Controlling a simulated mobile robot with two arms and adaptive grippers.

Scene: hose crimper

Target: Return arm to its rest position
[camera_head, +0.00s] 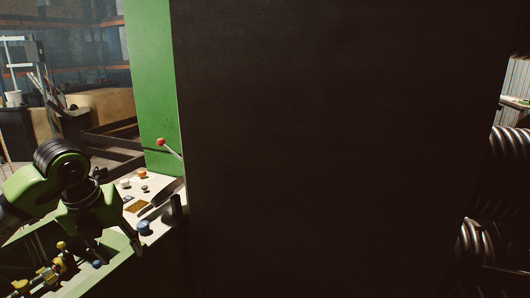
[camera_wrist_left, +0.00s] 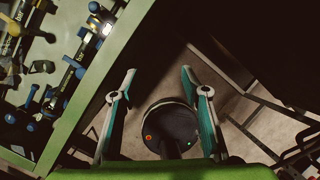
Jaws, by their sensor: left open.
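My left arm comes in from the left in the head view, with green and black links. My left gripper (camera_head: 115,246) is beside the green machine's control panel (camera_head: 160,190), its fingers pointing down near the panel's front edge. In the left wrist view, the two teal and grey fingers of the left gripper (camera_wrist_left: 158,72) stand well apart. The gripper is open, with nothing held between the fingers. Whether it touches the panel cannot be told. My right arm and gripper are not in view.
Yellow and blue fittings (camera_head: 50,271) line the machine's lower front. A large dark panel (camera_head: 340,150) fills the middle. Coiled hoses (camera_head: 508,175) are at the right.

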